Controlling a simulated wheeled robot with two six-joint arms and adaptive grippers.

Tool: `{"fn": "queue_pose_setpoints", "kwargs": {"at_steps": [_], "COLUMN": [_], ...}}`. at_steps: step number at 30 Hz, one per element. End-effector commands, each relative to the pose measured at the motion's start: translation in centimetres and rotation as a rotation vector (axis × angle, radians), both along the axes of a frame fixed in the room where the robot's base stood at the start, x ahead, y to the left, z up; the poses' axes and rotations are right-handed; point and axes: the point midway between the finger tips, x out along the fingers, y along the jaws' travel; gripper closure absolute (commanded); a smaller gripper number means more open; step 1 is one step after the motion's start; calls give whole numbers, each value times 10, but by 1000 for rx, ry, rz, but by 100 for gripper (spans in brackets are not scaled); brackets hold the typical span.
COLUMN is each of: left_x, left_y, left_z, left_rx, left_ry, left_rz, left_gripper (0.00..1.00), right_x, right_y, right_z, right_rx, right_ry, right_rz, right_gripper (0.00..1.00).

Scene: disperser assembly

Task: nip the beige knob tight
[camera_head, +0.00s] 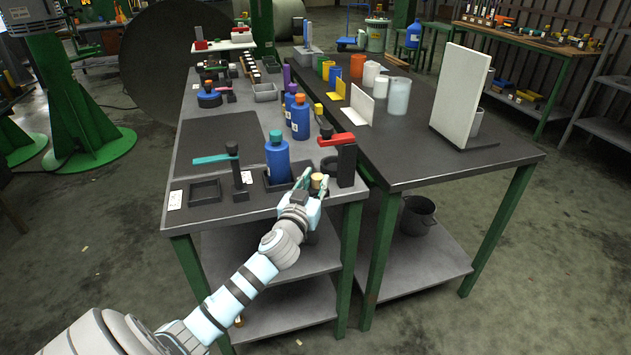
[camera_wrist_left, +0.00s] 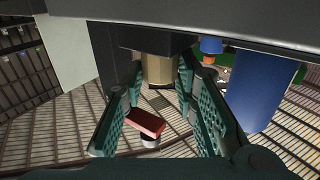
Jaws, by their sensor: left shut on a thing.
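The beige knob (camera_head: 317,179) is at the front right corner of the near grey table, beside the black stand with the red lever (camera_head: 336,140). My left gripper (camera_head: 314,186) reaches it from the front, with a finger on either side. In the left wrist view the short beige cylinder of the knob (camera_wrist_left: 158,70) sits between the far ends of the green ribbed fingers, against a dark block (camera_wrist_left: 155,40). The fingers are shut on it. The gripper partly hides the knob in the head view. My right gripper is not in view.
A blue bottle with a teal cap (camera_head: 278,158) stands just left of the gripper. A black stand with a teal lever (camera_head: 238,172) and an empty dark tray (camera_head: 205,191) are further left.

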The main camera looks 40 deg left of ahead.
Motion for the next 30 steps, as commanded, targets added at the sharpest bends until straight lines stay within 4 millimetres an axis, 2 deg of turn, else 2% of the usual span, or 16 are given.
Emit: {"fn": "queue_pose_setpoints", "kwargs": {"at_steps": [5, 8, 11, 15, 17, 21, 30], "left_x": [-1, -1, -1, 1, 0, -1, -2], "left_y": [4, 5, 9, 16, 15, 14, 14], "left_z": [1, 2, 7, 18, 15, 6, 1], "left_rx": [3, 0, -1, 5, 5, 5, 0], "left_ry": [6, 13, 7, -7, -7, -8, 1], "left_rz": [-126, -208, -279, -365, -407, -487, -562], "left_gripper": [100, 100, 100, 100, 100, 100, 100], "right_x": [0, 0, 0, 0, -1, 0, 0], "right_y": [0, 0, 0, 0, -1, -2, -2], "right_z": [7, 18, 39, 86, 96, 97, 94], "right_rx": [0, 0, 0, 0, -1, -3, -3], "right_ry": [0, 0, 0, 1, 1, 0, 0], "right_rz": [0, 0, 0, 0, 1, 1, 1], "right_gripper": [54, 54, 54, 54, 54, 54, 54]}}
